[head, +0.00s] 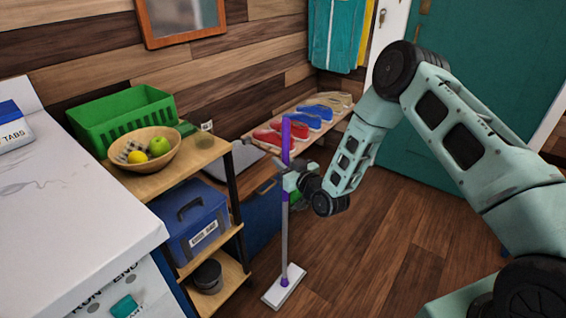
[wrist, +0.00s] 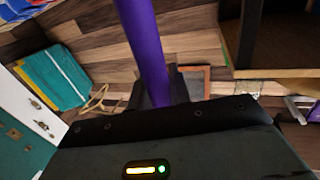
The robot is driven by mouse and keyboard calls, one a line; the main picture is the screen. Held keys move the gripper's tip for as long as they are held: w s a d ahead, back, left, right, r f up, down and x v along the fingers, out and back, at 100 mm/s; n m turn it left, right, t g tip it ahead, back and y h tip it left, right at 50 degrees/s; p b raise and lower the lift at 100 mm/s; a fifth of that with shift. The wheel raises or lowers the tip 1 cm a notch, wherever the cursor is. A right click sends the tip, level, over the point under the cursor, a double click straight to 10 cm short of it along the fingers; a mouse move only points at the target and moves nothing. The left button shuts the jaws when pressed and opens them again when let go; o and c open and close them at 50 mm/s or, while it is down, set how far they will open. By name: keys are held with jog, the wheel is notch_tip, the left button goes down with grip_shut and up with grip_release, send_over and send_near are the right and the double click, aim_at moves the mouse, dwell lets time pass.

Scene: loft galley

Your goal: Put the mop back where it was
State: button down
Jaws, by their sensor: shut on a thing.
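The mop (head: 285,235) has a purple grip, a grey pole and a flat white head (head: 284,287). It stands nearly upright, with its head at the wooden floor in front of the blue cabinet; I cannot tell whether it touches the floor. My gripper (head: 288,182) is shut on the upper pole. In the wrist view the purple grip (wrist: 145,45) runs down between my fingers (wrist: 158,92), whose tips are partly hidden.
A wooden shelf unit (head: 170,178) with a fruit bowl (head: 145,149), a green basket (head: 122,118) and a blue toolbox (head: 192,227) stands left of the mop. A shoe shelf (head: 262,118) is behind. Open floor (head: 385,235) lies to the right, before a teal door (head: 490,85).

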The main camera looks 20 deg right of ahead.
jog(key=shift+f, duration=0.1)
jog(key=c, duration=1.3)
grip_release()
